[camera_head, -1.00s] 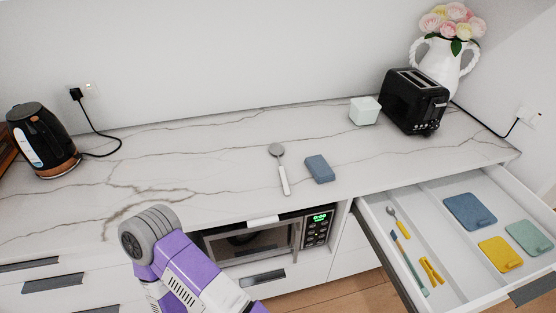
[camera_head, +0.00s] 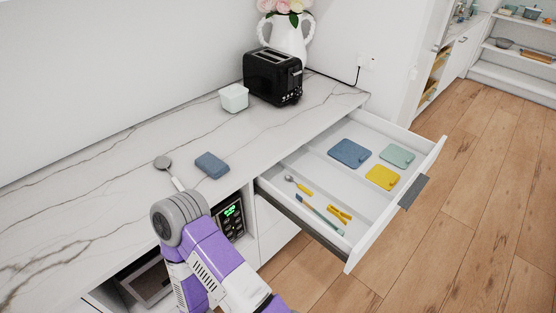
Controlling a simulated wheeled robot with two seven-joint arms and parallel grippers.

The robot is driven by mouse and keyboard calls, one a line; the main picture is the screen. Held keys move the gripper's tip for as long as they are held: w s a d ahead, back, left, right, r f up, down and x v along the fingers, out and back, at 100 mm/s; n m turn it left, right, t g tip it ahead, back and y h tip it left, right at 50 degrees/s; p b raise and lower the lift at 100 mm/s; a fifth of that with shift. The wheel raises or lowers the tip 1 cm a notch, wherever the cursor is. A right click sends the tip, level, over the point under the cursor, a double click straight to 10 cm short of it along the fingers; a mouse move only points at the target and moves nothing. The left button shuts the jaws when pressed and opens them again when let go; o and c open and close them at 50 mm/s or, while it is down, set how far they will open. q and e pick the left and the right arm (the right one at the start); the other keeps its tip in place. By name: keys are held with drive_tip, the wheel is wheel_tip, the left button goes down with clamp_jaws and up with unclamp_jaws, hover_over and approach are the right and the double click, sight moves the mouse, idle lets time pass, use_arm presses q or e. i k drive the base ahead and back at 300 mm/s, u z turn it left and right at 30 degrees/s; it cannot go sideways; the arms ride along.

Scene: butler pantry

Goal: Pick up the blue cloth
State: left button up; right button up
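A small blue folded piece (camera_head: 211,165), which looks like the blue cloth, lies on the marble counter, left of the open drawer. A larger flat blue square (camera_head: 350,152) lies in the drawer, beside a yellow one and a pale green one. Part of my purple and grey arm (camera_head: 205,250) shows at the bottom, in front of the counter.
The open drawer (camera_head: 428,165) juts out over the floor. Wooden floor (camera_head: 480,220) is clear at right.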

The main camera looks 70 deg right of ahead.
sight(214, 167)
drive_tip(key=z, duration=2.15)
